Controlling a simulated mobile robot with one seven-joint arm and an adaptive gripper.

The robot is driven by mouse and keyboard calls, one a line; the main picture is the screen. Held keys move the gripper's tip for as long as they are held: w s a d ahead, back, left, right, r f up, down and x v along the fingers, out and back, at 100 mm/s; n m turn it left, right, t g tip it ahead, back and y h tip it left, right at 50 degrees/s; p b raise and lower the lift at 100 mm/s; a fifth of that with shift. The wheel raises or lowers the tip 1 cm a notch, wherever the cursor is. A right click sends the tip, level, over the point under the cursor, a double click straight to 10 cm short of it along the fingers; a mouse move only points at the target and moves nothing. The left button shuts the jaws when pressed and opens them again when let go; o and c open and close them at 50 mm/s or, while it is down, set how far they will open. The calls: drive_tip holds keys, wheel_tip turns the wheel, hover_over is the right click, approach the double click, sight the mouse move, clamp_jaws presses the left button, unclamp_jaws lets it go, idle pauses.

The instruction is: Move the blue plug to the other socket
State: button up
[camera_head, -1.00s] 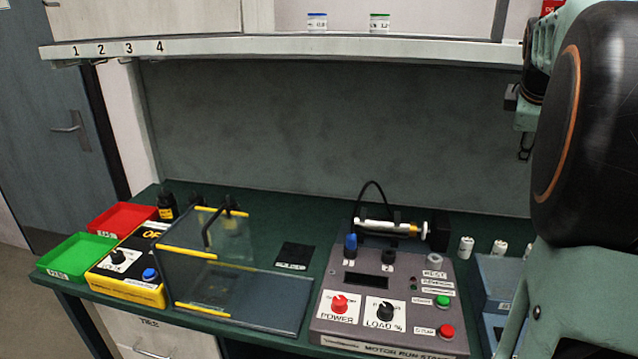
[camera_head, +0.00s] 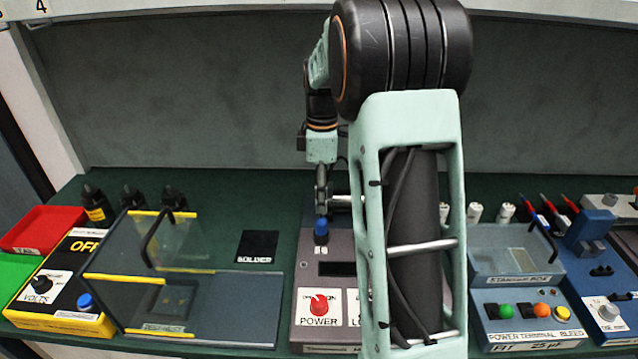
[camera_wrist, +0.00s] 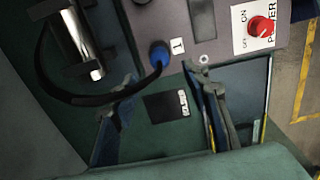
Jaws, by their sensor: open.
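The blue plug (camera_head: 321,230) stands upright on the left side of the grey motor run station (camera_head: 310,271). The plug also shows in the wrist view (camera_wrist: 159,52), beside a label "1", with a black cable (camera_wrist: 75,97) running to it. My gripper (camera_head: 321,203) is just above the plug in the head view. In the wrist view my gripper (camera_wrist: 159,76) is open, its two fingers apart on either side of the plug's line, with nothing between them. The other socket is hidden behind my arm in the head view, and I cannot make it out in the wrist view.
The red power knob (camera_head: 319,304) is in front of the plug. A motor with a silver shaft (camera_wrist: 80,40) lies behind it. A black solder mat (camera_head: 257,247) and a clear hinged guard (camera_head: 165,270) are left.

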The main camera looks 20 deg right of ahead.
sight(321, 217)
wheel_tip(321, 217, down, 9)
drive_tip(key=shift+r, duration=0.15)
drive_tip(key=shift+c, duration=0.2)
clamp_jaws()
idle(0.5)
drive_tip(key=shift+r+p, duration=0.45)
drive_tip(key=shift+r, duration=0.3)
idle(0.6)
drive_tip(key=shift+r+p, duration=1.45)
drive_tip(key=shift+r, duration=0.6)
